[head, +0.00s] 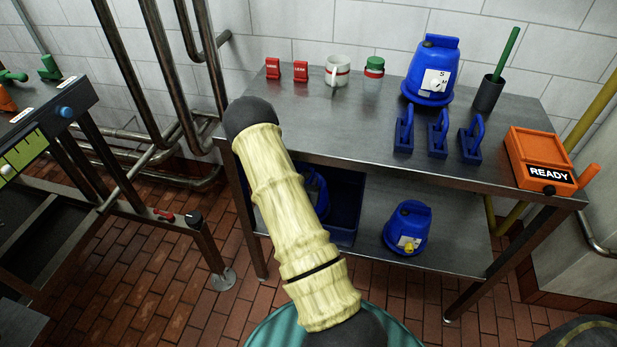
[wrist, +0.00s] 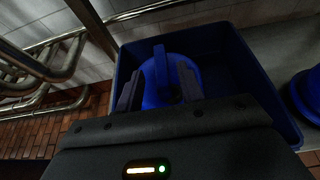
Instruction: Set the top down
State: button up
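A blue top (wrist: 160,96) with a raised handle sits inside a dark blue bin (wrist: 262,75) in the wrist view. My gripper (wrist: 158,70) is over it, with its two dark fingers apart, one on each side of the handle. I see a gap between the handle and each finger. In the head view, part of the blue top (head: 316,188) shows beside my pale-sleeved arm, in the bin (head: 346,205) on the lower shelf. My arm hides the gripper there.
A second blue unit (head: 407,228) with a yellow part stands on the lower shelf, right of the bin. The steel bench top (head: 330,125) above carries another blue unit (head: 434,72), blue handled pieces (head: 438,135), a mug and an orange READY box (head: 540,158). Pipes stand to the left.

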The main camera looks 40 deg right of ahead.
jog(key=v, duration=0.8)
jog(key=shift+s+d+f, duration=0.1)
jog(key=shift+s, duration=0.05)
jog(key=s+a+r+m+g, duration=0.1)
jog(key=s+r+m+g, duration=0.9)
jog(key=s+m, duration=0.3)
jog(key=a+r+m+t+y, duration=0.1)
jog(key=a+r+m+y, duration=0.1)
jog(key=a, duration=0.4)
jog(key=a+r+m+t+y, duration=0.1)
jog(key=a+r+m+y, duration=0.2)
jog(key=a+m, duration=0.3)
jog(key=a+r+m+t+y, duration=0.2)
jog(key=a+m+y, duration=0.3)
jog(key=a, duration=0.2)
jog(key=shift+a+r, duration=0.25)
jog(key=shift+a, duration=0.15)
